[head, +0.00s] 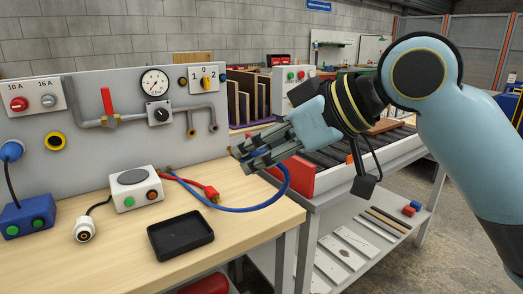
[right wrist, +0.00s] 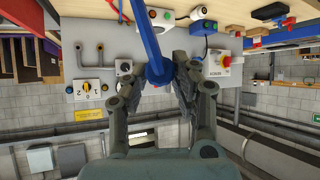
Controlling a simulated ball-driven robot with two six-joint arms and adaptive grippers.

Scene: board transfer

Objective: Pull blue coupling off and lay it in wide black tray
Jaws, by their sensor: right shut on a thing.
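My right gripper (head: 243,152) is in front of the board's right end, above the table's right edge. It is shut on the blue coupling (right wrist: 159,73), which sits between both fingers in the right wrist view (right wrist: 158,90). In the head view the fingers hide most of the coupling. A blue hose (head: 283,190) loops from the gripper down toward the table. The wide black tray (head: 181,236) lies empty on the wooden table, left of and below the gripper. My left gripper is not in view.
The upright grey board (head: 90,90) carries a gauge, switches and bent pipes. A red coupling (head: 211,193) lies on the table behind the tray. A white box (head: 136,188) and a white plug (head: 85,229) stand left of the tray. A roller conveyor (head: 340,160) is at the right.

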